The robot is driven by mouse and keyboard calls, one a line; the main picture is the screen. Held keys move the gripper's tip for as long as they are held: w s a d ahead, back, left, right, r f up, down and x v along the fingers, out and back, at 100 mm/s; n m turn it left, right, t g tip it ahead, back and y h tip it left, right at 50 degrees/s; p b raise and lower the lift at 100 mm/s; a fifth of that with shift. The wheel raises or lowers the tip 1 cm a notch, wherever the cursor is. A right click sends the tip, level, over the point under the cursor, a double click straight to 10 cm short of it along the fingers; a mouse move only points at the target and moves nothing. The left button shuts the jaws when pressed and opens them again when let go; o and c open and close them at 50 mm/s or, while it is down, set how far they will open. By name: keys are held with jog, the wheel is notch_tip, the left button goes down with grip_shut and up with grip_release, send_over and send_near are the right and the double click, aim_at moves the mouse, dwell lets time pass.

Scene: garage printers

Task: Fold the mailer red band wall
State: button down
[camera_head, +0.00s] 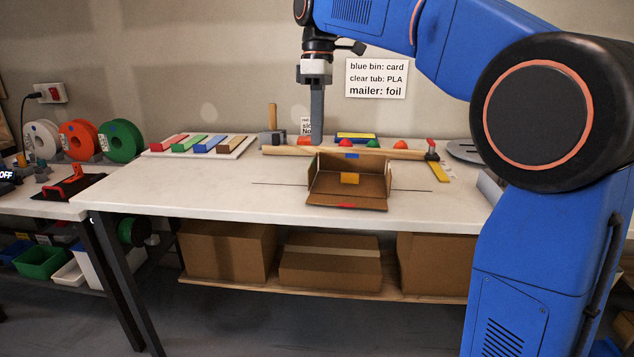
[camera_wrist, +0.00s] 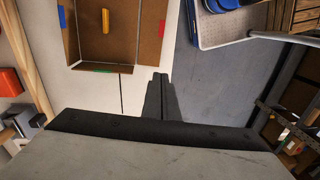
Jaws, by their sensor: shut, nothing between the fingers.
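The mailer (camera_head: 320,186) is an open brown cardboard box on the white workbench, with a yellow block (camera_head: 350,178) inside. Its red band (camera_head: 346,205) is on the front wall, which lies folded outward toward the bench front. The back wall with a blue band (camera_head: 351,156) stands up. In the wrist view the mailer (camera_wrist: 90,45) is at the top, with the red band (camera_wrist: 162,28) on its right wall and a green band (camera_wrist: 102,71) on its near wall. My gripper (camera_head: 317,141) is shut and empty, apart from the mailer; its fingers also show in the wrist view (camera_wrist: 160,78).
A wooden roller (camera_head: 285,151) lies behind the mailer, with red and green items and a hammer (camera_head: 272,125) near it. A tray of colored bars (camera_head: 202,146) is at the left. The bench front around the mailer is clear. Cardboard boxes (camera_head: 228,252) sit underneath.

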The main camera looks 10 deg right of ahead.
send_near(315, 208)
notch_tip(315, 208, down, 5)
jog(key=shift+f, duration=0.1)
dwell(0.5)
jog(key=shift+s+f, duration=0.1)
jog(key=shift+s+a+f, duration=0.1)
jog(key=shift+s+f, duration=0.1)
jog(key=shift+f, duration=0.4)
jog(key=shift+r, duration=0.15)
